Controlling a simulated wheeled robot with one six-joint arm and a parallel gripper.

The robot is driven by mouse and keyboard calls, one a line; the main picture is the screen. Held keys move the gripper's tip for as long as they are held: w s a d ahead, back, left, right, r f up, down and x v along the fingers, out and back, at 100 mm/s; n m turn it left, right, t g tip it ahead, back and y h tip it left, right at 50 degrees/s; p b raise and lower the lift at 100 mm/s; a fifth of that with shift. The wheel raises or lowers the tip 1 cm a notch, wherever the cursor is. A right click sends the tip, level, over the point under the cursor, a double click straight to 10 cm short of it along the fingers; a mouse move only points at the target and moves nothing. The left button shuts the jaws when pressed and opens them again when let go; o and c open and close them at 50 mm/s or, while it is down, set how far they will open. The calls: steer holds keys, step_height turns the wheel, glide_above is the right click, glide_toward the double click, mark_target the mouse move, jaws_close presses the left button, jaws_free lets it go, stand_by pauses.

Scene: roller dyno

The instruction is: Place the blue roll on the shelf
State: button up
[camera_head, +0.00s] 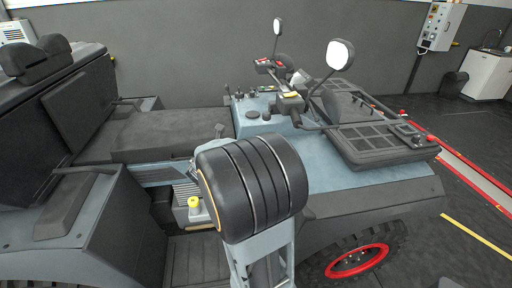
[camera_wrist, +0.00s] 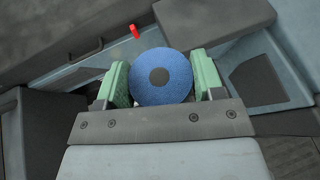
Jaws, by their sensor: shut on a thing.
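The blue roll (camera_wrist: 160,90), a round blue disc with a dark centre, is in the wrist view. It sits between the two green fingers of my gripper (camera_wrist: 162,77), which is shut on it. The roll is seen end-on, and its lower edge is partly hidden by the dark plate of my gripper. In the head view I see neither the roll nor my gripper; my own arm stands in front there. I cannot make out a shelf in either view.
A blue-grey vehicle (camera_head: 350,168) with a dark seat bench (camera_head: 165,132), mirrors (camera_head: 340,54) and a red-rimmed wheel (camera_head: 357,261) fills the head view. A control box (camera_head: 440,27) hangs on the wall. A white cabinet (camera_head: 486,76) stands at right. A small red part (camera_wrist: 134,32) is beyond my gripper.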

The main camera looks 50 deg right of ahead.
steer(key=s+d+r+m+g+h, duration=0.1)
steer(key=s+d+r, duration=0.2)
steer(key=d+r, duration=0.2)
steer(key=w+d+f, duration=0.2)
steer(key=d, duration=0.1)
steer(key=w+d+f, duration=0.6)
steer(key=shift+d+f+p, duration=0.25)
steer(key=shift+d+p, duration=0.1)
steer(key=shift+d, duration=0.05)
steer(key=shift+w+d+f, duration=0.15)
steer(key=shift+f, duration=0.2)
step_height(320, 180, down, 3)
steer(key=shift+w+d+g, duration=0.15)
steer(key=shift+g, duration=0.15)
steer(key=shift+f, duration=0.2)
